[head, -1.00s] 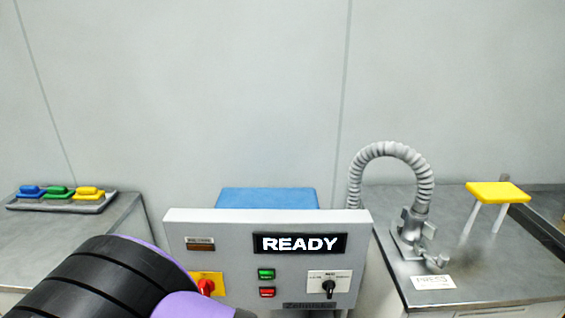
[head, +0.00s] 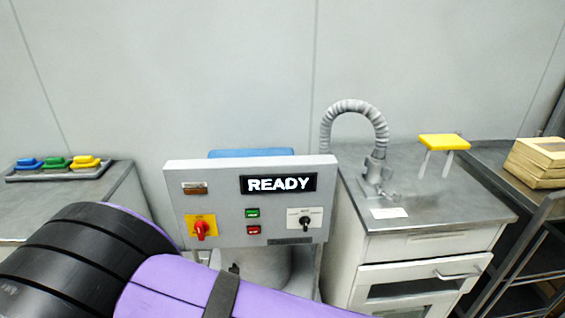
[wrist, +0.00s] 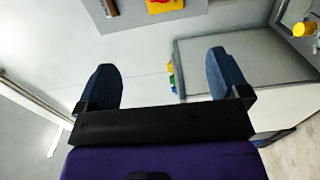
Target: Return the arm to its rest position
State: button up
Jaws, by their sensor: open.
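My gripper (wrist: 165,88) shows in the wrist view with its two dark blue fingers spread wide and nothing between them. My purple and black arm crosses the lower left of the head view; the gripper itself is out of that view. The grey control panel (head: 228,214) stands behind the arm, and its display (head: 278,184) reads READY. The panel has a red knob on a yellow plate (head: 201,228), a green button (head: 252,213), a red button (head: 253,230) and a black selector knob (head: 305,222).
A tray (head: 60,174) with blue, green and yellow items sits on the left counter. On the right counter (head: 430,200) stand a grey flexible hose (head: 354,104) and a yellow-topped stand (head: 444,141). Wooden boxes (head: 538,163) sit on a dark rack at far right.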

jog(key=w+d+r+m+g+h, duration=0.4)
jog(key=w+d+r, duration=0.1)
jog(key=d+r, duration=0.45)
jog(key=w+d+r+m+g+h, duration=0.3)
jog(key=w+d+r+g, duration=0.15)
jog(key=d+r, duration=0.45)
jog(key=w+d+r+m+g+h, duration=0.35)
jog(key=w+d+r, duration=0.35)
jog(key=d, duration=0.4)
jog(key=s+d+r+m+g+y, duration=0.2)
jog(key=s+d+r, duration=0.25)
jog(key=d, duration=0.35)
jog(key=s+d+r+m+g+y, duration=0.25)
jog(key=s+d+r, duration=0.2)
jog(key=d, duration=0.35)
jog(key=s+d+r+m+t+y, duration=0.3)
jog(key=s+d+r+t+y, duration=0.1)
jog(key=s, duration=0.8)
jog(key=shift+d+r+y, duration=0.5)
jog(key=shift+d+r, duration=0.7)
jog(key=shift+d, duration=0.45)
jog(key=shift+s, duration=0.1)
